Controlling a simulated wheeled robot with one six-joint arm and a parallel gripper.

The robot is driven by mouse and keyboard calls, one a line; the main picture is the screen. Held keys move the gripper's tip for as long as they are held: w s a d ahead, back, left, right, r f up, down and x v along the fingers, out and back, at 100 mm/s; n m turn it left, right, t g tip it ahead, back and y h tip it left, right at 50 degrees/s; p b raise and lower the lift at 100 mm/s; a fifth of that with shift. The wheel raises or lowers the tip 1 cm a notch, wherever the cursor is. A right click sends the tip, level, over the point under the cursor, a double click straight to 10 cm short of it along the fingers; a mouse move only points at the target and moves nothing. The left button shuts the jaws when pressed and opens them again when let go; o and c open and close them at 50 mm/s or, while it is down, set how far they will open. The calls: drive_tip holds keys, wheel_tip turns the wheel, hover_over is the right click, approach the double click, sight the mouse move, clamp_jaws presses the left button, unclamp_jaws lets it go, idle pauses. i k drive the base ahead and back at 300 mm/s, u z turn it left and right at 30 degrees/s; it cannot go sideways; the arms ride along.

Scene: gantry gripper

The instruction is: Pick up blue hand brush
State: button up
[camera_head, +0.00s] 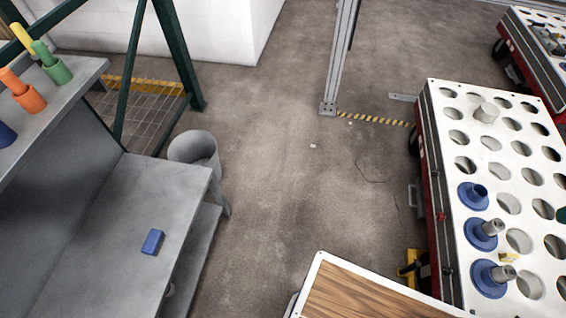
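A small blue block-like object (152,242), the only thing here that could be the blue hand brush, lies flat on the grey lower shelf of a metal workbench (110,265) at the lower left. It lies near the bench's right edge with clear surface around it. No bristles can be made out at this size. My gripper is not in view.
Orange and green holders (52,65) stand on the bench's upper ledge. A grey bin (195,148) stands beside the bench. A white perforated rack (450,180) holds blue-based parts at right. A wooden top (350,295) is at bottom.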

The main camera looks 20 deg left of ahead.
sight(152, 245)
drive_tip(key=u, duration=2.45)
drive_tip(key=k, duration=1.3)
drive_tip(key=z, duration=0.6)
drive_tip(key=i, duration=1.4)
drive_tip(key=u, duration=0.55)
drive_tip(key=i, duration=0.55)
drive_tip(key=u, duration=0.45)
